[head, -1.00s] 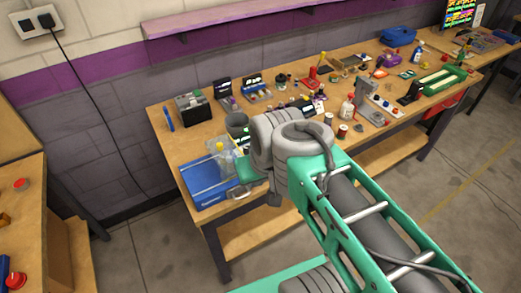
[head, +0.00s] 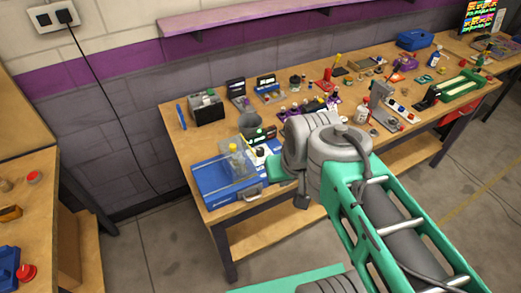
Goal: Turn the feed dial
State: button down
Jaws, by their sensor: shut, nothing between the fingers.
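I cannot pick out a feed dial for certain. A green slotted track (head: 462,84) lies at the right part of the long wooden workbench (head: 206,152). A grey device (head: 383,98) stands on the bench left of the track, with a pale strip bearing small coloured knobs (head: 402,112) beside it. My grey and teal arm crosses the lower right and hides part of the bench's front. My gripper's fingers do not show; they are hidden behind the arm or out of the picture.
A blue case (head: 222,190) with a yellow-capped bottle (head: 236,160) sits at the bench's near left. Many small items crowd the bench. A second bench (head: 45,195) at the left carries a blue box with a red knob (head: 27,272). The floor between the benches is clear.

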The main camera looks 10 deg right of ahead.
aim_at(259, 152)
jog(key=k, duration=0.45)
jog(key=u, duration=0.2)
jog(key=i, duration=0.9)
jog(key=u, duration=0.85)
